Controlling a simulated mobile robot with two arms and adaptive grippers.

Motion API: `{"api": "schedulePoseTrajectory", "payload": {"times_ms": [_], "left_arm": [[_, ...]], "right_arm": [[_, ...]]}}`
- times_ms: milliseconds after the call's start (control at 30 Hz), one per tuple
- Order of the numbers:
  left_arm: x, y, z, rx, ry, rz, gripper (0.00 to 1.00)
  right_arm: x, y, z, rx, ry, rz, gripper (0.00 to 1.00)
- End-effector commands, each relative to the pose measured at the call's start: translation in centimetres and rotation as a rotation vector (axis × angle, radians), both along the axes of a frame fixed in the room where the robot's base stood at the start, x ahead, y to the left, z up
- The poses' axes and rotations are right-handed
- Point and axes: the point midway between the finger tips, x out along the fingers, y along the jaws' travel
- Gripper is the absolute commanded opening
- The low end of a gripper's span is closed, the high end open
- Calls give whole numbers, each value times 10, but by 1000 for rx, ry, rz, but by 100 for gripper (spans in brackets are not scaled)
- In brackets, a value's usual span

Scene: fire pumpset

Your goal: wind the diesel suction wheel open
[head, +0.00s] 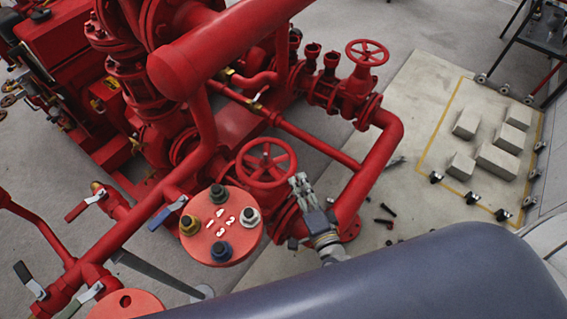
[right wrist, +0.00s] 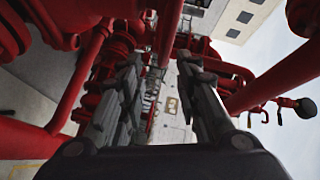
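A red spoked handwheel (head: 265,163) sits on the red pipework in the middle of the head view. A second red handwheel (head: 367,52) stands farther back, on a valve at the upper right. No label shows which of them is the diesel suction wheel. My right gripper (head: 299,182) is just right of the nearer wheel, close to its rim; I cannot tell whether they touch. In the right wrist view its two fingers (right wrist: 165,75) are spread with an empty gap between them. Neither wheel can be made out clearly there. My left gripper is not in view.
A red round plate (head: 222,248) with numbered, coloured knobs lies left of my gripper. Levered valves (head: 88,200) stand farther left. A thick red pipe (head: 372,180) runs close on the right. A pale slab with grey blocks (head: 498,160) lies beyond it.

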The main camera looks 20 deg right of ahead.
Motion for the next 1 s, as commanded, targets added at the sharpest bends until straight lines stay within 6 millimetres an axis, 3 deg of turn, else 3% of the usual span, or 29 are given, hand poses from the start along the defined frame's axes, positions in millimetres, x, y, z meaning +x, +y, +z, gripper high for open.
{"api": "schedulePoseTrajectory", "payload": {"times_ms": [167, 600, 800, 1000], "left_arm": [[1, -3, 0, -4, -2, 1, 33], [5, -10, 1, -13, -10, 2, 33], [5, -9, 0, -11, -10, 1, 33], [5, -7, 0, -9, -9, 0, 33]], "right_arm": [[14, 0, 5, 21, -14, -9, 31], [89, 4, -3, 16, -12, -7, 31], [105, 5, -5, 17, -10, -6, 31], [108, 5, -5, 16, -9, -6, 31]]}}
